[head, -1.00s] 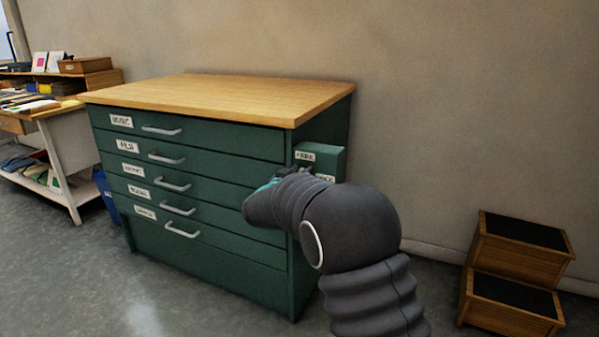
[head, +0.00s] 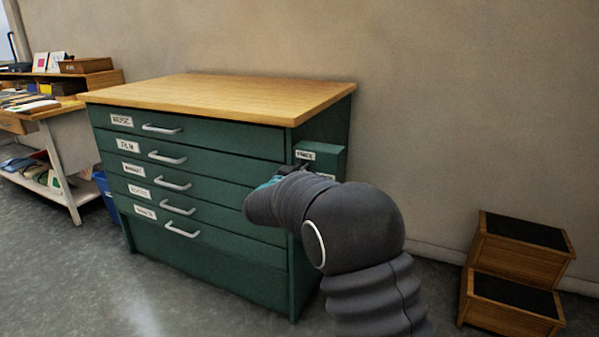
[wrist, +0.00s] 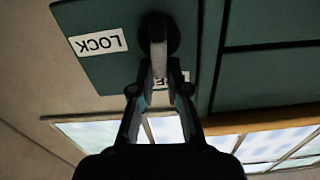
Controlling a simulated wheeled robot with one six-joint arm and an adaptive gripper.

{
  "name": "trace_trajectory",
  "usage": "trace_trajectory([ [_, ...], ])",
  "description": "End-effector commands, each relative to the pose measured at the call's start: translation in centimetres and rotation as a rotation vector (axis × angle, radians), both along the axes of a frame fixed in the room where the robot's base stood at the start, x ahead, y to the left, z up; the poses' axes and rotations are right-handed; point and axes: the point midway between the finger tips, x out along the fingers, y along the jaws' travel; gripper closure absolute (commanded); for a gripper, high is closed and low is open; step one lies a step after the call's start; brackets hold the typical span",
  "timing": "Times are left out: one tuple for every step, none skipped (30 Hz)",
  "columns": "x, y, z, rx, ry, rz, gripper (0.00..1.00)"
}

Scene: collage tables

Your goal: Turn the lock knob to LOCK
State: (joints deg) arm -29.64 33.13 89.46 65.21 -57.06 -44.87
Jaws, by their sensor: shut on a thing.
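The green lock box (head: 328,157) sits on the right side of the green drawer cabinet, with white labels on it. In the wrist view its green face (wrist: 108,73) appears upside down. The LOCK label (wrist: 97,42) is at left and a partly hidden label (wrist: 178,79) is below the knob. The dark knob (wrist: 158,34) has a bar pointing down the picture toward that partly hidden label. My gripper (wrist: 158,80) is shut on the lower end of this bar. In the head view my gripper (head: 289,172) is at the box's front, and my arm hides the knob.
The cabinet (head: 200,200) has several shut drawers and a bare wooden top (head: 220,97). A wooden step stool (head: 515,275) stands at the right by the wall. A cluttered worktable (head: 65,110) stands at the left. Open floor lies in front.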

Motion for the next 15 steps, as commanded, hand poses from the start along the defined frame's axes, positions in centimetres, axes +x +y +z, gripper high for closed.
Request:
trace_trajectory([
  [0.05, -0.17, -1.04, 0.024, 0.003, 0.0, 1.0],
  [0.04, -0.21, -1.1, 0.042, -0.004, 0.0, 1.0],
  [0.02, -0.28, -1.18, 0.068, -0.013, 0.0, 1.0],
  [0.0, -0.33, -1.24, 0.09, -0.02, 0.001, 1.0],
  [-0.02, -0.39, -1.29, 0.111, -0.028, 0.0, 1.0],
  [-0.05, -0.46, -1.34, 0.142, -0.039, 0.0, 1.0],
  [-0.08, -0.53, -1.38, 0.168, -0.048, 0.0, 1.0],
  [-0.1, -0.59, -1.42, 0.194, -0.058, 0.0, 1.0],
  [-0.12, -0.66, -1.47, 0.229, -0.07, 0.0, 1.0],
  [-0.14, -0.71, -1.53, 0.255, -0.08, 0.001, 1.0],
  [-0.16, -0.76, -1.59, 0.281, -0.089, 0.002, 1.0],
  [-0.19, -0.83, -1.67, 0.317, -0.102, 0.002, 1.0],
  [-0.2, -0.88, -1.71, 0.344, -0.111, 0.002, 1.0],
  [-0.22, -0.93, -1.76, 0.372, -0.121, 0.002, 1.0],
  [-0.26, -1.0, -1.81, 0.408, -0.134, 0.003, 1.0],
])
